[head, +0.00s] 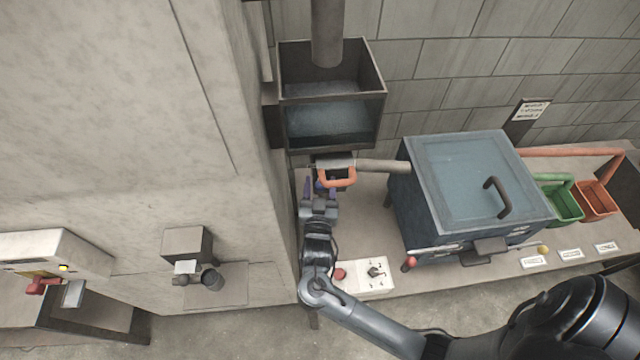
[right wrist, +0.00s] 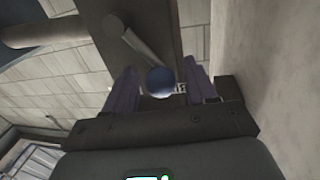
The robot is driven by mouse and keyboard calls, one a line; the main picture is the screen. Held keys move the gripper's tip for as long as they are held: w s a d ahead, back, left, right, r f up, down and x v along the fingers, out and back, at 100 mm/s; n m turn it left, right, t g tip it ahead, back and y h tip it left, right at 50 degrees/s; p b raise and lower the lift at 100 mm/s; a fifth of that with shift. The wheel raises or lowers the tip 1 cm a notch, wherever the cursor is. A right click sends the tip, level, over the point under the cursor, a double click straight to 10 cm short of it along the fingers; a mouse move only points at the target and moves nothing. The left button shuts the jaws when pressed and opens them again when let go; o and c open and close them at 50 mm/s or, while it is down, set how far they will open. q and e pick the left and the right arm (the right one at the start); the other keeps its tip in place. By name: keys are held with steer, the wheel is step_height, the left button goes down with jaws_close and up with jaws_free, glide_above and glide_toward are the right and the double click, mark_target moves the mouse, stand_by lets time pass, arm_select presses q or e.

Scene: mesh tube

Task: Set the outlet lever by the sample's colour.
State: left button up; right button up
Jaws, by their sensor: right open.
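My right gripper (head: 320,186) is open below the metal hopper (head: 332,95) in the head view, left of an orange loop handle (head: 339,179). In the right wrist view, the open fingers (right wrist: 161,88) stand either side of a dark blue ball knob (right wrist: 160,82) on the end of a grey lever rod (right wrist: 135,45). A gap shows beside the knob, and I cannot tell whether a finger touches it. I cannot make out which thing is the sample. My left gripper is not in view.
A blue lidded box (head: 470,190) stands right of my arm, with green (head: 562,203) and orange (head: 596,202) bins beyond it. A control box (head: 365,279) with a red button lies in front. A concrete wall (head: 230,130) rises close on the left.

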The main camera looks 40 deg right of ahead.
steer(key=shift+c, duration=1)
jaws_close()
